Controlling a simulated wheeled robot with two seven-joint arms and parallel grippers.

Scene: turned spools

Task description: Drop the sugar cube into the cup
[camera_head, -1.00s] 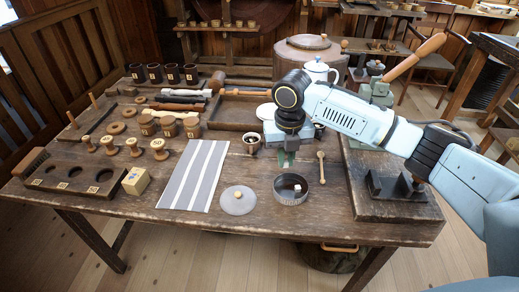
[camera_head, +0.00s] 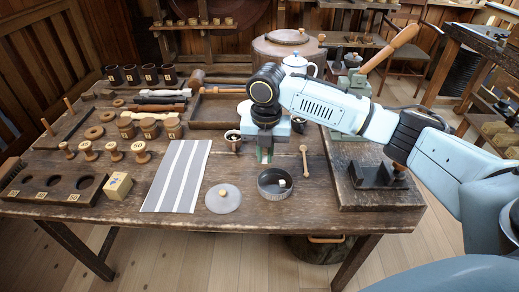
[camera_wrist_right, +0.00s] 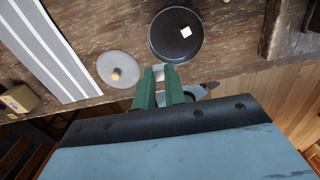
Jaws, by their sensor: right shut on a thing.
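My right gripper (camera_head: 264,157) is above the table, between the dark round bowl and the small cup. Its green fingers are shut on a small whitish sugar cube (camera_wrist_right: 158,72), mostly hidden between the fingertips in the right wrist view. The small brown cup (camera_head: 233,141) stands upright just left of and behind the gripper, apart from it. Another white cube (camera_head: 282,183) lies in the dark round bowl (camera_head: 264,194), which also shows in the right wrist view (camera_wrist_right: 160,52). My left gripper is not in view.
A grey round lid (camera_head: 223,203) with a knob lies left of the bowl, beside a striped cloth (camera_head: 170,185). A wooden spoon (camera_head: 304,160) lies to the right. A white pot (camera_head: 295,64) and a dark-wood tray (camera_head: 205,112) are behind.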

